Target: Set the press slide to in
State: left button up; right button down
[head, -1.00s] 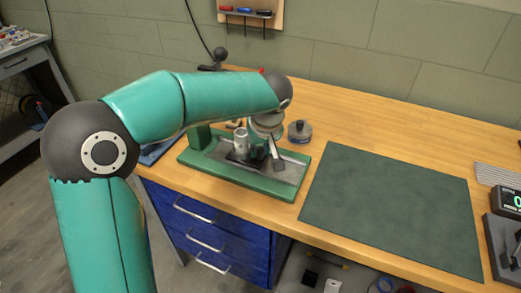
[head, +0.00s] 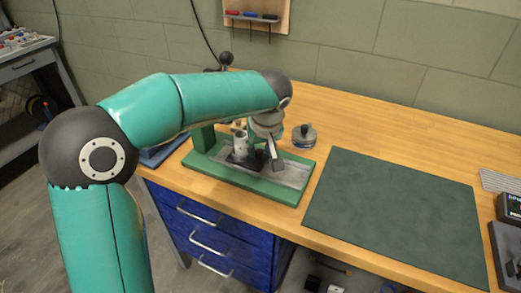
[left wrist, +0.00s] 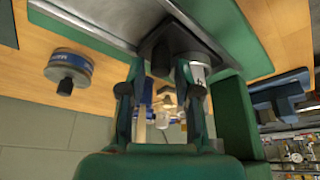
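The press has a green base (head: 283,191) with a grey rail (head: 292,174) along its top. A dark slide block with a light grey cylinder (head: 240,145) upright on it sits toward the left part of the rail. My left gripper (head: 272,160) is low over the rail, just right of the cylinder. In the left wrist view, the fingers of my left gripper (left wrist: 157,68) are apart with a clear gap. The dark block (left wrist: 176,42) is just beyond the right fingertip; whether they touch, I cannot tell. The cylinder (left wrist: 199,68) shows beside that finger. My right gripper is not in view.
A round grey puck-like weight (head: 304,136) stands behind the press; it also shows in the left wrist view (left wrist: 70,69). A green mat (head: 395,215) lies to the right, empty. Blue drawers (head: 215,232) are below the wooden bench.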

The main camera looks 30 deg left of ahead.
pick_arm(q)
jog(key=v, duration=1.1)
jog(key=shift+f, duration=0.1)
